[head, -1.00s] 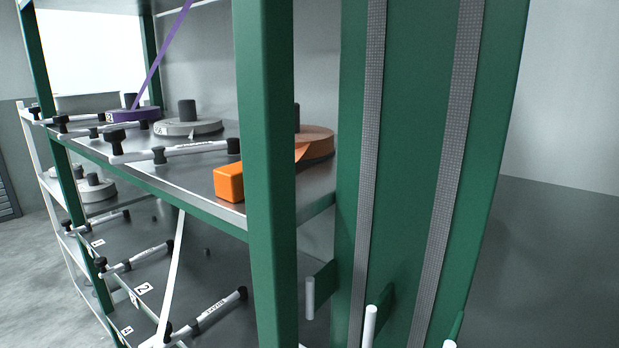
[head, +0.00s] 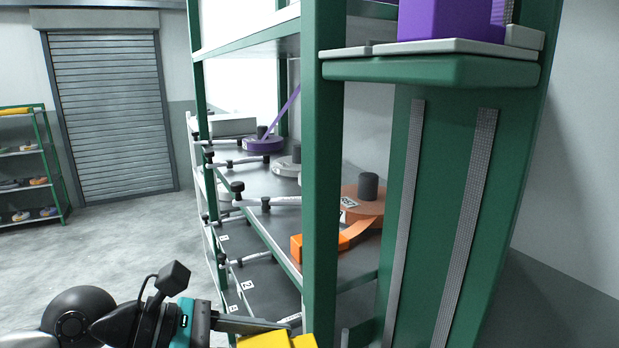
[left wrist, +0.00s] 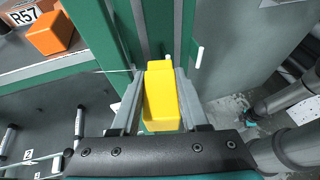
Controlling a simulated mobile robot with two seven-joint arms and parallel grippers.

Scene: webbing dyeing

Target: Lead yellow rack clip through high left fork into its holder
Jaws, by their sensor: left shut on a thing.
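The yellow rack clip (head: 275,341) shows at the bottom of the head view, cut off by the frame edge. My left gripper (head: 262,328) comes in from the left and is shut on it, in front of the green rack post. In the left wrist view the yellow clip (left wrist: 161,98) sits between the two fingers of the left gripper (left wrist: 158,95). Just beyond it a pale peg (left wrist: 198,57) stands out from the green panel. I cannot tell which part is the high left fork. My right gripper is not in view.
An orange clip (head: 312,246) rests on the shelf edge beside an orange webbing roll (head: 362,205). A purple block (head: 450,20) sits on a high ledge (head: 430,70). Open floor (head: 130,240) lies left, before a roller shutter (head: 108,115).

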